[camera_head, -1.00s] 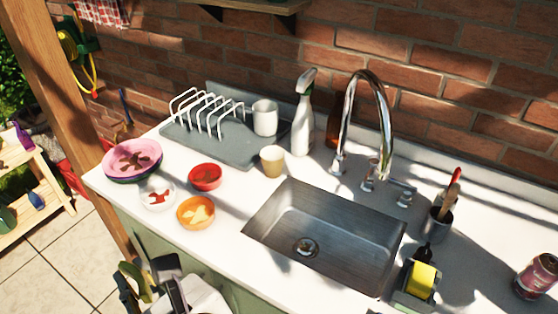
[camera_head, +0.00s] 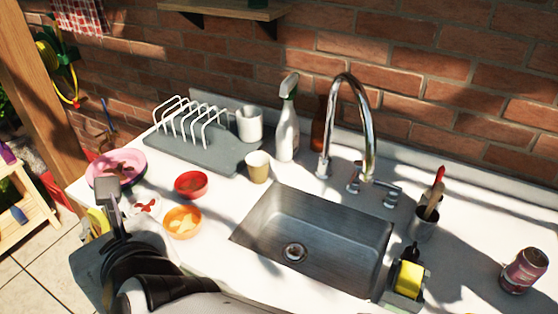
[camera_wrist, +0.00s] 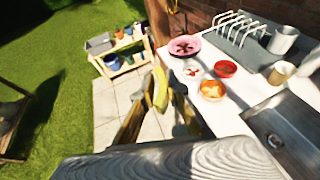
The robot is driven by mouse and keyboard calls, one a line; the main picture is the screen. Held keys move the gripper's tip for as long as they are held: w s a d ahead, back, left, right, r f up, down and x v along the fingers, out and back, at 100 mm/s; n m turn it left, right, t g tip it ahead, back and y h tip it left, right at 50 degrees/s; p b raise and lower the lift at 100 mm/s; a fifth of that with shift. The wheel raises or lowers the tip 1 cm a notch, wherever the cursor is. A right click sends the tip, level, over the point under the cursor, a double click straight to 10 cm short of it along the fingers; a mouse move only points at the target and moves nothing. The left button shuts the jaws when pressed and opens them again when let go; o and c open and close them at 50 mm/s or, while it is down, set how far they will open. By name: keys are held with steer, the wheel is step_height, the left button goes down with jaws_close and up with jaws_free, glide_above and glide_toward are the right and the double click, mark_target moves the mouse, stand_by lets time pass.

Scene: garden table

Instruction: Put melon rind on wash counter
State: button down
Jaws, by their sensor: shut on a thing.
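The melon rind (camera_wrist: 160,90) is a yellow-green strip held between the fingertips of my gripper (camera_wrist: 162,97) in the wrist view. In the head view, a yellow part of the rind (camera_head: 97,221) shows at the left of my gripper (camera_head: 110,207), which partly hides it. My gripper is shut on the rind, near the left end of the wash counter. The wash counter (camera_head: 210,262) is a white top with a steel sink (camera_head: 315,235) set in it.
At the counter's left are a pink plate (camera_head: 117,167), a white bowl (camera_head: 146,204) with red bits, a red bowl (camera_head: 191,184) and an orange bowl (camera_head: 182,222). A beige cup (camera_head: 258,166), a drying rack (camera_head: 190,125) and a tall tap (camera_head: 366,130) stand farther back.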

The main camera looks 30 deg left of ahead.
steer(key=w+a+r+m+t+h, duration=0.25)
steer(key=w+a+r, duration=0.2)
steer(key=w, duration=0.35)
steer(key=w+a+r+m+t+h, duration=0.1)
steer(key=w+a+r+m+t, duration=0.25)
steer(key=w+a, duration=0.3)
steer(key=w+f+m+t+h, duration=0.2)
steer(key=w+m+h, duration=0.2)
steer(key=w, duration=0.7)
steer(key=w+d+f+m+h, duration=0.2)
steer(key=f+m+h, duration=0.1)
steer(key=f, duration=0.4)
steer(key=w+d+f+m+h, duration=0.2)
steer(key=w+f+h, duration=0.1)
steer(key=f, duration=0.5)
steer(key=w+d+f+m+h, duration=0.3)
steer(key=f+h, duration=0.1)
steer(key=f, duration=0.4)
steer(key=shift+w+f+m+t, duration=0.15)
steer(key=shift+f+m+t, duration=0.15)
steer(key=shift+t, duration=0.1)
steer(key=shift+f, duration=2.45)
